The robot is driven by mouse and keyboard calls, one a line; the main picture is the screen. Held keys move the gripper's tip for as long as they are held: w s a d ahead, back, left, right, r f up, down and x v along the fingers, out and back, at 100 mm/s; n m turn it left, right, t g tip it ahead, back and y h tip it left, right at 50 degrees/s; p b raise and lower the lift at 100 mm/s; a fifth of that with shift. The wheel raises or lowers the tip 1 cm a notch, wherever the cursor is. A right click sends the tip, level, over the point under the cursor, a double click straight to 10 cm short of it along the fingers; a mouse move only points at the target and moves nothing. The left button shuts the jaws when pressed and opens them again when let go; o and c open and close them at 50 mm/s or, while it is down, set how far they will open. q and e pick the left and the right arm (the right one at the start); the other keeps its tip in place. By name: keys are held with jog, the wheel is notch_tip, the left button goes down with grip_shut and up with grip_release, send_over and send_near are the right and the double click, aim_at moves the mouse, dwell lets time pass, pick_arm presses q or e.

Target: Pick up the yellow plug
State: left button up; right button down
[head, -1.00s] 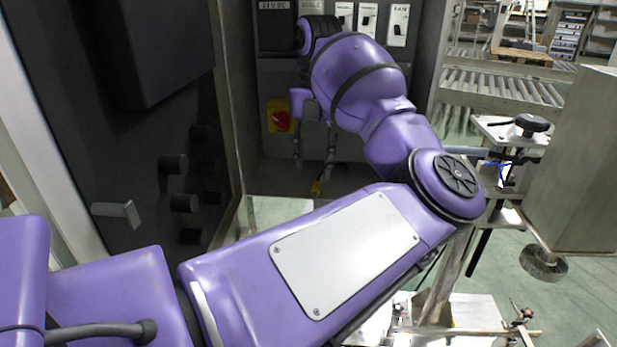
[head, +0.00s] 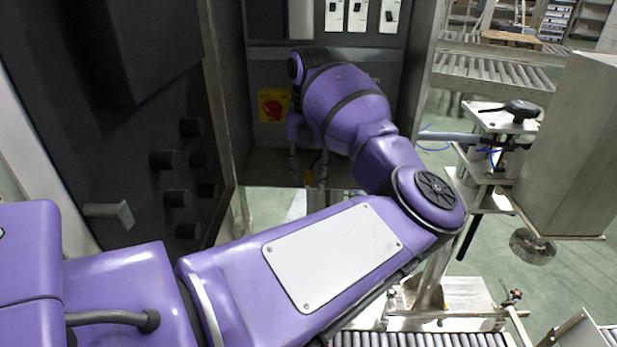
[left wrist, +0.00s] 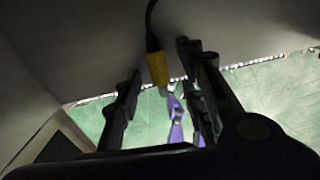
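The yellow plug (head: 309,178) hangs low inside the dark cabinet in the head view. In the left wrist view the yellow plug (left wrist: 157,68) hangs from a black cable (left wrist: 151,25) coming from the top. My left gripper (head: 308,169) reaches down into the cabinet with its fingers apart. In the left wrist view, the fingers of my left gripper (left wrist: 157,66) stand on either side of the plug, with visible gaps. I cannot tell how deep the plug sits between them. My right gripper is not in view.
A yellow panel with a red rotary switch (head: 272,105) is on the cabinet's back wall, close to my left wrist. The open door (head: 120,130) with dark knobs stands at left. A metal stand with a black handle (head: 522,110) and a roller conveyor (head: 490,68) are at right.

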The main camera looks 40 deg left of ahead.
pick_arm(q)
grip_shut()
jog(key=shift+r, duration=0.15)
